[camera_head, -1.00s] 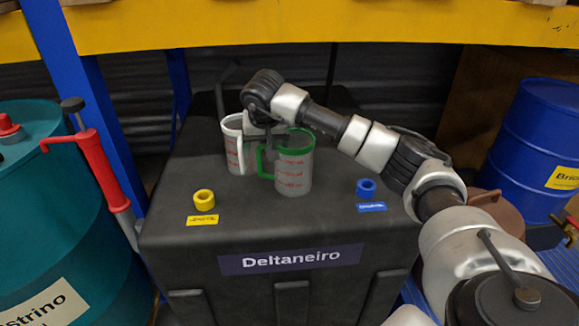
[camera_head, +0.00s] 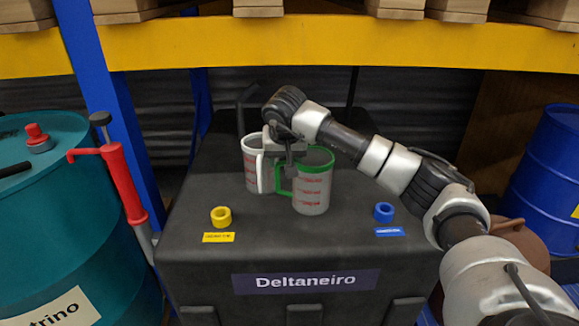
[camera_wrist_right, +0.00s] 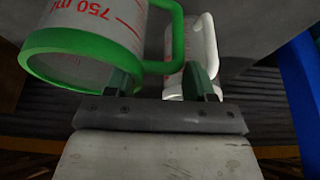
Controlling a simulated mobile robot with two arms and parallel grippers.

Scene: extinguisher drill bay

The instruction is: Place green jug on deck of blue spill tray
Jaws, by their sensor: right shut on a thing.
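The green jug (camera_head: 314,185), a clear measuring jug with green rim and handle and red marks, stands upright on the black case top. In the right wrist view its green-rimmed body (camera_wrist_right: 95,45) fills the upper left. My right gripper (camera_head: 287,158) is shut on its green handle, on the jug's left side; the fingers also show in the right wrist view (camera_wrist_right: 165,84). A white-handled jug (camera_head: 251,163) stands close behind, partly hidden by the gripper. A sliver of blue (camera_head: 427,316) shows low at the right; I cannot tell whether it is the spill tray. My left gripper is out of view.
The black case (camera_head: 200,262) carries a yellow ring (camera_head: 221,217) and a blue ring (camera_head: 384,212) with labels before them. A blue drum (camera_head: 550,160) stands right. A yellow shelf beam (camera_head: 300,42) crosses above.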

